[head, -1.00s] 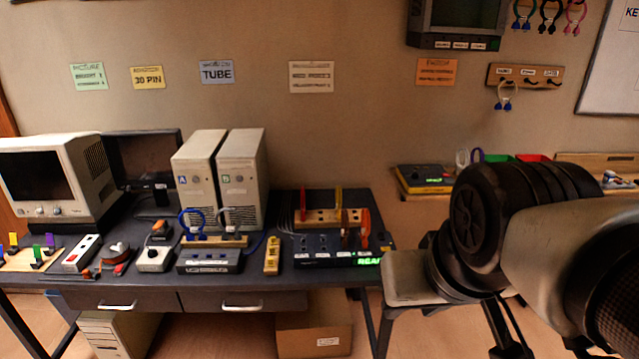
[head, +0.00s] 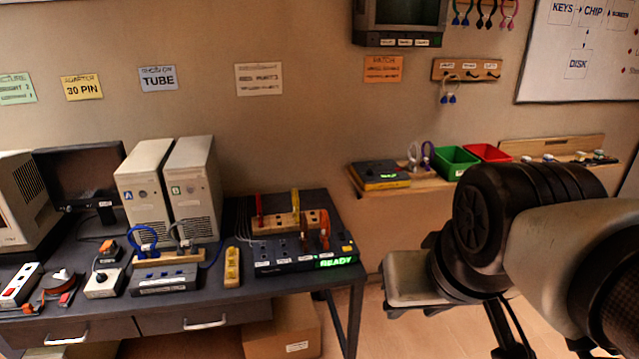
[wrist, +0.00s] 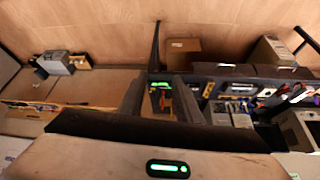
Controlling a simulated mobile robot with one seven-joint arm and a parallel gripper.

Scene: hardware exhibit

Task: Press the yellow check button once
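A black control box (head: 305,255) with a lit green READY display stands at the right end of the dark desk. A small yellow spot (head: 347,247), which may be the yellow check button, shows at its right end above the display. Any label on it is too small to read. In the wrist view, the box (wrist: 160,98) shows between my fingers, some distance beyond them. My gripper (wrist: 160,82) is open with nothing between its fingers. I cannot make out its fingertips in the head view, where my arm fills the right side.
The desk (head: 190,318) also holds two computer towers (head: 170,185), a yellow strip (head: 232,267) and small switch boxes. A wall shelf (head: 440,187) bears a black and yellow device (head: 381,174) and green and red bins. A cardboard box (head: 283,335) stands below the desk.

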